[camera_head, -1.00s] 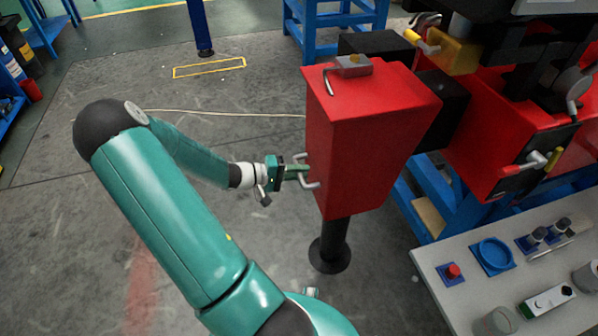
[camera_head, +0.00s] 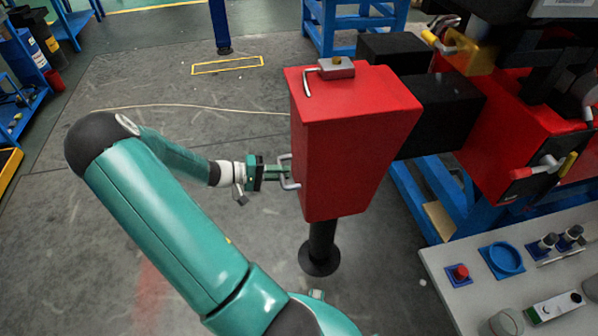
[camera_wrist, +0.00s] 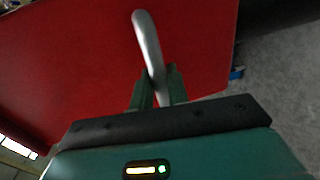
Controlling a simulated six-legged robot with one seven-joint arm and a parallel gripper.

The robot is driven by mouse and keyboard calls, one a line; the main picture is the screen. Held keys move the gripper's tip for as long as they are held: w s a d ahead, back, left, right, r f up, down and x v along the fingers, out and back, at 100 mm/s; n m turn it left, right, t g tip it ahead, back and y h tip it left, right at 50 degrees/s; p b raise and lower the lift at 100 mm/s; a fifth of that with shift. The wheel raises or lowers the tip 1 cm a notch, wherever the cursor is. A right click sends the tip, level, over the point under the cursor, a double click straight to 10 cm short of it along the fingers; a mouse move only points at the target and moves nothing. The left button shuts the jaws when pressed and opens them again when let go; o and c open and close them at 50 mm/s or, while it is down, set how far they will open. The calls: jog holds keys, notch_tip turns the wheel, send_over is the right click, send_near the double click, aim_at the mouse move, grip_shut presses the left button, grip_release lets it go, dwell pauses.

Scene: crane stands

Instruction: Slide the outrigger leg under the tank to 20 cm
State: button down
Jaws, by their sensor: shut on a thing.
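The outrigger leg is a red box (camera_head: 350,140) on a black post with a round foot (camera_head: 319,260), left of the crane body. A black beam (camera_head: 440,110) joins it to the red tank (camera_head: 500,150) at the right. A grey metal handle (camera_head: 289,171) is on the box's left face. My gripper (camera_head: 280,170) is shut on this handle. In the wrist view the handle (camera_wrist: 148,45) runs down between my two fingers (camera_wrist: 157,88), with the red face (camera_wrist: 70,60) behind it.
A workbench (camera_head: 455,275) with a red button and blue tray stands at the lower right. Blue stands (camera_head: 350,22) are behind. The floor to the left (camera_head: 160,110) is mostly clear, with a thin cable.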

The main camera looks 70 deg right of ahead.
jog(key=f+v, duration=0.2)
jog(key=v, duration=0.7)
jog(key=shift+w+a, duration=0.25)
jog(key=shift+w, duration=0.25)
jog(key=shift+f, duration=0.1)
jog(key=c, duration=1.4)
grip_release()
jog(key=shift+d, duration=0.1)
jog(key=shift+w, duration=0.1)
jog(key=v, duration=1.4)
